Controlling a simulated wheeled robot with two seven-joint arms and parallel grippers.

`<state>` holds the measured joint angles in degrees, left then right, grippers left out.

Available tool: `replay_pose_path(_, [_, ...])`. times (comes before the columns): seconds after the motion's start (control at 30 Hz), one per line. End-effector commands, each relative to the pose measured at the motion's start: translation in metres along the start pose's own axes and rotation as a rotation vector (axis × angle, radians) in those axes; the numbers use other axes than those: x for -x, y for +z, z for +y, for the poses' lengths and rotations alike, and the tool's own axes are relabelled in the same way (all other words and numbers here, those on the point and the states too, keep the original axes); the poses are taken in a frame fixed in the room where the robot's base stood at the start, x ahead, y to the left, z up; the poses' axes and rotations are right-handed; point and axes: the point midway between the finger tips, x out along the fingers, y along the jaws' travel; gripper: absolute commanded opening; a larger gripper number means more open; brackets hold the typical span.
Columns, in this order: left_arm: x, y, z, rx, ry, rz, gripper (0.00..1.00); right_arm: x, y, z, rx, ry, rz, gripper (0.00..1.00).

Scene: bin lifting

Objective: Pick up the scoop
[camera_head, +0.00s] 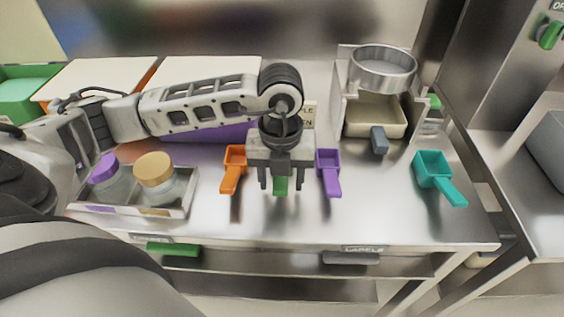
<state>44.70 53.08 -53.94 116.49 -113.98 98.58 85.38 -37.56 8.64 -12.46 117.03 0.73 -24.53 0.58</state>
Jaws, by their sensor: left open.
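Several scoops lie on the steel table. An orange scoop (233,168) is left of my left gripper, a purple scoop (329,171) is just right of it, and a teal scoop (439,177) lies farther right. My left gripper (281,188) points down and is open, with its fingers spread around the view of a green scoop handle (281,186). The rest of the green scoop is hidden behind the gripper. I cannot tell how far the fingertips are above the table or whether they touch the handle. My right gripper is not in view.
A tray (180,210) with jars stands at the left front. Bins line the back left. A cream bin (375,117) with a round metal sieve (383,67) above it is at the back right. The table front edge is clear.

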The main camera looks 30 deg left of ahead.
Motion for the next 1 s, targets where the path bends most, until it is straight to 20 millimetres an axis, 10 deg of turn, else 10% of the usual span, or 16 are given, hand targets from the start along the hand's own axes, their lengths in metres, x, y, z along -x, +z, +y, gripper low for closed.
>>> replay_pose_path(0.33, [-0.011,0.000,0.000,-0.001,-0.001,0.000,0.51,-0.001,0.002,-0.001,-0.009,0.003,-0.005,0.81])
replay_pose_path(0.5, [-0.011,0.000,0.000,-0.001,-0.001,0.000,0.05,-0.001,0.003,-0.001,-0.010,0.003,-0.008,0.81])
replay_pose_path(1.0, [0.000,0.000,-0.001,0.000,-0.002,-0.002,0.05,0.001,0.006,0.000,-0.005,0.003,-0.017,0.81])
